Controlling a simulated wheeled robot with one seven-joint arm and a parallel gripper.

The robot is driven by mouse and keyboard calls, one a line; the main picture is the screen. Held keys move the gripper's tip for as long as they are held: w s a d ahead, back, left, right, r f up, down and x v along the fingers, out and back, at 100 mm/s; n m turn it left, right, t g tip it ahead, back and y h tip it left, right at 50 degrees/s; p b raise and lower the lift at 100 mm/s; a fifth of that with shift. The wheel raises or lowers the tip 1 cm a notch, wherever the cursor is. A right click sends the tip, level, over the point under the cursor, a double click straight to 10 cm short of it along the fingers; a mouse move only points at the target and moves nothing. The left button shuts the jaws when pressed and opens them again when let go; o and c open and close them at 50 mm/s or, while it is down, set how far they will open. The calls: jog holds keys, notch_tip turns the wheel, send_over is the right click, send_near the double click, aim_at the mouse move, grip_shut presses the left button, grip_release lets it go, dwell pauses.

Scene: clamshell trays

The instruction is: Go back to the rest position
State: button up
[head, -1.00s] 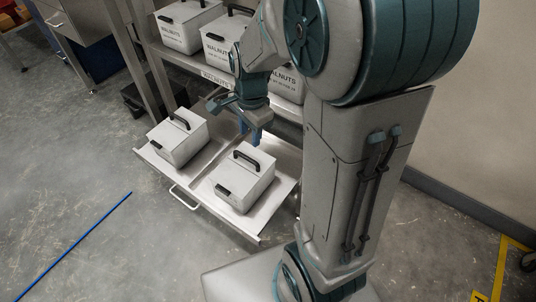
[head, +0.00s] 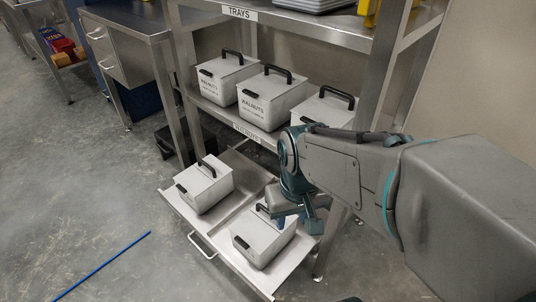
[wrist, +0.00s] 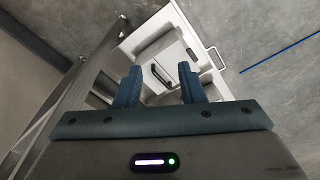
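My gripper (head: 306,212) hangs over the right side of the pulled-out tray shelf, by the right white box, in the head view. In the wrist view my gripper (wrist: 159,84) has its two blue fingers apart with nothing held between them. Beyond the fingers a white box with a dark handle (wrist: 165,62) lies on the shelf. My arm covers part of the right side of the head view.
The pulled-out shelf (head: 222,228) bears two white lidded boxes, left (head: 203,187) and right (head: 262,240). Several walnut boxes stand on the rack shelf above (head: 228,78). A blue strip (head: 103,265) runs along the open grey floor at left.

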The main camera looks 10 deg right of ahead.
notch_tip(320, 180, up, 32)
jog(key=t+p, duration=0.1)
jog(key=p, duration=2.8)
jog(key=shift+d+r+t, duration=0.15)
jog(key=shift+d+t, duration=0.15)
jog(key=shift+o, duration=0.4)
jog(key=shift+a+r+p, duration=0.1)
jog(key=shift+r+p, duration=0.2)
jog(key=shift+p, duration=0.05)
